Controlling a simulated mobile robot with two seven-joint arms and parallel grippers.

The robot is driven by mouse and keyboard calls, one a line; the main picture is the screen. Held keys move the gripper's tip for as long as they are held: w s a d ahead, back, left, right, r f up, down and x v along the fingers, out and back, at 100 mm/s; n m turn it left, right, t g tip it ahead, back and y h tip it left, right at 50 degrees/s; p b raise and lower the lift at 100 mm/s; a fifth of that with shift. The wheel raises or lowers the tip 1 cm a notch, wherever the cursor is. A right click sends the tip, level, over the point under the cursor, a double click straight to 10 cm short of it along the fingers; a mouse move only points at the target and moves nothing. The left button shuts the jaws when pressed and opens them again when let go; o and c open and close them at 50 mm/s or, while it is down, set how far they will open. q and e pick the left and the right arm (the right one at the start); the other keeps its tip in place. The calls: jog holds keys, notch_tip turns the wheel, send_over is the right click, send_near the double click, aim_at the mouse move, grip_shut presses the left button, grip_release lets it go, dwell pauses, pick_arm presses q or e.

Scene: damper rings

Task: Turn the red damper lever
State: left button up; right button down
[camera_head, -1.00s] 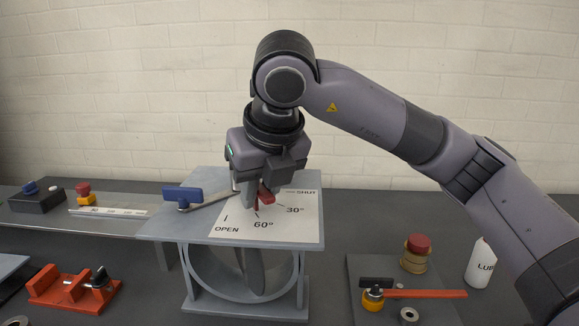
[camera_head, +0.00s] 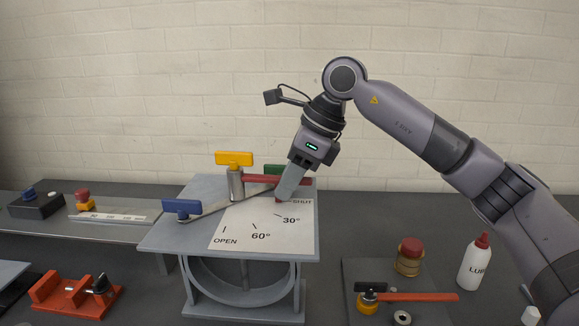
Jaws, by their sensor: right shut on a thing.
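The red damper lever (camera_head: 258,179) runs to the right from a grey post, with its far end past my gripper. My right gripper (camera_head: 282,196) comes down over the lever's right half and is shut on it; its fingers hide part of the bar. A small red piece shows at the fingertips. The white dial plate (camera_head: 235,230) is marked OPEN, 60°, 30° and SHUT; the lever lies on the SHUT side, though its exact reading is hard to tell. My left gripper is not in view.
A yellow tag (camera_head: 234,158) tops the post. A blue-handled grey bar (camera_head: 182,207) lies left on the damper top, and a green block (camera_head: 273,169) stands behind the lever. An orange-levered valve (camera_head: 420,296), a red-capped jar (camera_head: 408,257) and a bottle (camera_head: 475,265) stand right.

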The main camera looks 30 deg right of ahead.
jog(key=c, duration=1.3)
grip_release()
jog(key=shift+w+d+n, duration=0.2)
jog(key=shift+n, duration=0.2)
jog(key=o, duration=0.4)
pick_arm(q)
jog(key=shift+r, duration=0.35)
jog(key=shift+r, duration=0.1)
pick_arm(e)
jog(key=shift+r, duration=0.15)
jog(key=shift+p+v, duration=0.6)
jog(key=shift+v, duration=0.3)
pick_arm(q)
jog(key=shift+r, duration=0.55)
